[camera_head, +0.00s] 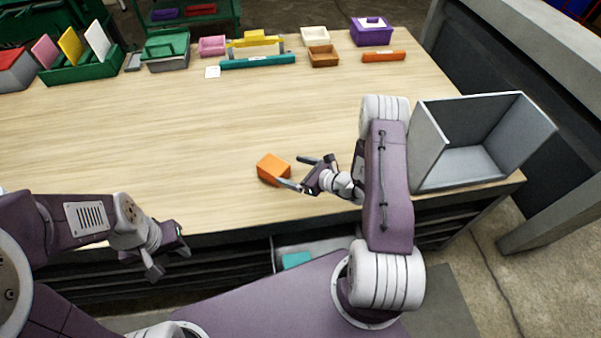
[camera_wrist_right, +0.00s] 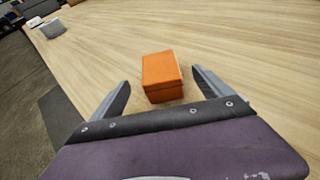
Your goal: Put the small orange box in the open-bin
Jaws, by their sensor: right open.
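The small orange box (camera_head: 273,168) lies on the wooden table near its front edge, in the middle of the head view. My right gripper (camera_head: 294,172) is open beside it, its fingers pointing left toward the box. In the right wrist view the orange box (camera_wrist_right: 162,76) sits just ahead of and between the two spread fingertips (camera_wrist_right: 160,88), with gaps on both sides. The open-bin (camera_head: 470,150), grey and box-like with an open front, stands at the table's right end, beyond my right arm. My left gripper (camera_head: 166,256) hangs in front of the table, away from the box; its jaw opening is unclear.
Along the table's back stand a green divider rack (camera_head: 85,68), a teal bar (camera_head: 257,62), a purple box (camera_head: 371,32), a brown tray (camera_head: 323,56) and a flat orange block (camera_head: 383,56). The table's middle and left are clear.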

